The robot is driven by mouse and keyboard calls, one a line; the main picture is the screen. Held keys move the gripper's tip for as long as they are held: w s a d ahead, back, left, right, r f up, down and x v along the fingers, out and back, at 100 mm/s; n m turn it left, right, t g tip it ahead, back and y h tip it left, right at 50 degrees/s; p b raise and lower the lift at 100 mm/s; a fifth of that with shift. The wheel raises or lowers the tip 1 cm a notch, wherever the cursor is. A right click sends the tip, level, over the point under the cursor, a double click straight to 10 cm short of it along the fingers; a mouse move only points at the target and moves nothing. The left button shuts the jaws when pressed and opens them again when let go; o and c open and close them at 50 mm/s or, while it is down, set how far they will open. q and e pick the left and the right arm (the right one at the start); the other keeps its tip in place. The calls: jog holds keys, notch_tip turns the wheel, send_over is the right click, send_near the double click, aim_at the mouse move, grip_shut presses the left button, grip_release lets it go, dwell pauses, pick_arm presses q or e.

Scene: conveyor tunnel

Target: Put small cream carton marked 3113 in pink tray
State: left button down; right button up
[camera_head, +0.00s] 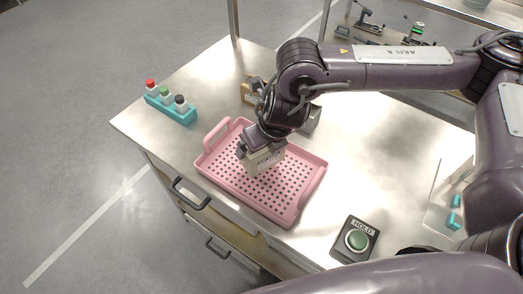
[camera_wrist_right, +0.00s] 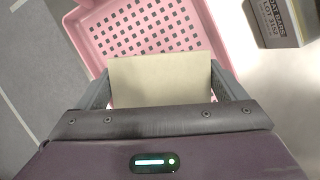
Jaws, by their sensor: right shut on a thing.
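My right gripper (camera_head: 262,149) is shut on a small cream carton (camera_head: 265,162), over the middle of the pink tray (camera_head: 206,168). I cannot tell whether the carton's underside touches the tray floor. My left gripper is not in view.
A carton marked LOT 3152 (camera_wrist_right: 288,22) stands outside the tray. A tan carton (camera_head: 250,91) stands behind the tray. A teal rack (camera_head: 171,107) with several capped vials is at the left. A HOLD button box (camera_head: 356,240) is at the front right. Bare table lies between.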

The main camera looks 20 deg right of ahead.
jog(key=shift+f, duration=2.2)
jog(key=shift+f, duration=0.1)
jog(key=o, duration=1.1)
jog(key=shift+s+r, duration=0.15)
jog(key=shift+r, duration=0.4)
jog(key=v, duration=1.1)
